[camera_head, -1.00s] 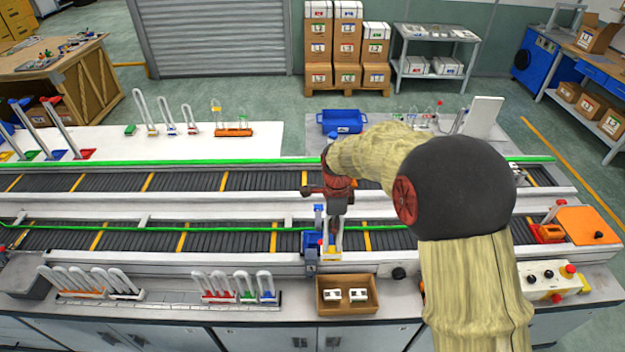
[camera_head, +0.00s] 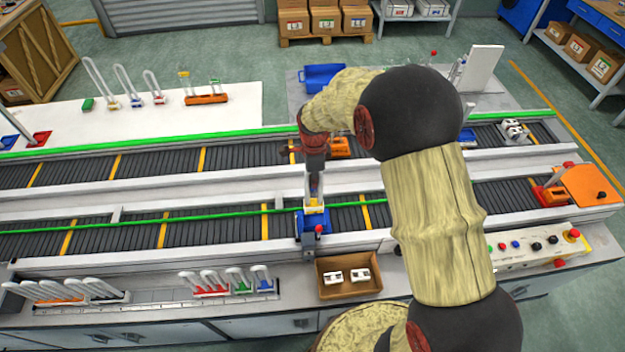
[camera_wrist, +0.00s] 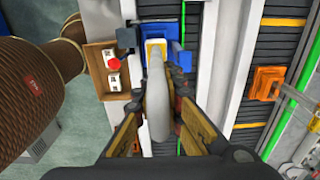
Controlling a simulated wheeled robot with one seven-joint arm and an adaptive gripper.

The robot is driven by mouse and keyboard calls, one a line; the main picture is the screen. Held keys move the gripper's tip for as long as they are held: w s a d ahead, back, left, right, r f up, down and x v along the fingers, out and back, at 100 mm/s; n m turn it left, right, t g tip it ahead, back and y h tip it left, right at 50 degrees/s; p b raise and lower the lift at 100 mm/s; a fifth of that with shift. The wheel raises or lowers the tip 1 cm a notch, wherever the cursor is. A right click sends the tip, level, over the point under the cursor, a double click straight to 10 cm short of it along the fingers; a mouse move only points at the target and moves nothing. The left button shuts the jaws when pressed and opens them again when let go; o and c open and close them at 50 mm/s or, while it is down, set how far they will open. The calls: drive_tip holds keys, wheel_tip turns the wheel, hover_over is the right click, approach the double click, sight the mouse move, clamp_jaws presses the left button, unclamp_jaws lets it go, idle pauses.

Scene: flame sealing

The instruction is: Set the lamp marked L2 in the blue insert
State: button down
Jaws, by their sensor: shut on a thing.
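My gripper (camera_head: 315,188) points down over the front conveyor, its fingers closed on a lamp. In the wrist view the lamp (camera_wrist: 158,105) is a pale grey-white tube between the fingers, with a yellow-and-white base at its far end. The blue insert (camera_head: 308,232) stands at the front conveyor's near edge and also shows in the wrist view (camera_wrist: 179,58). The lamp's base appears over or within the insert; I cannot tell whether it is seated. A red knob sits beside the insert. No L2 marking is readable.
A cardboard box (camera_head: 322,284) with two white blocks stands just in front of the insert. Racked lamps (camera_head: 235,284) with coloured bases stand on the near ledge to its left. An orange carrier (camera_head: 338,148) is on the back conveyor. More lamps stand on the white table behind.

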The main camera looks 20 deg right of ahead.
drive_tip(key=shift+s+f+b, duration=0.2)
drive_tip(key=shift+f+b, duration=0.25)
drive_tip(key=shift+f, duration=0.25)
drive_tip(key=b, duration=0.2)
hover_over(314, 202)
drive_tip(key=shift+f, duration=2.1)
drive_tip(key=shift+f+b, duration=0.95)
drive_tip(key=shift+f, duration=0.25)
drive_tip(key=c, duration=1.8)
unclamp_jaws()
drive_tip(key=shift+c, duration=0.2)
drive_tip(key=shift+o, duration=0.2)
drive_tip(key=r, duration=1.2)
drive_tip(key=shift+s+a, duration=0.1)
drive_tip(key=shift+s, duration=0.1)
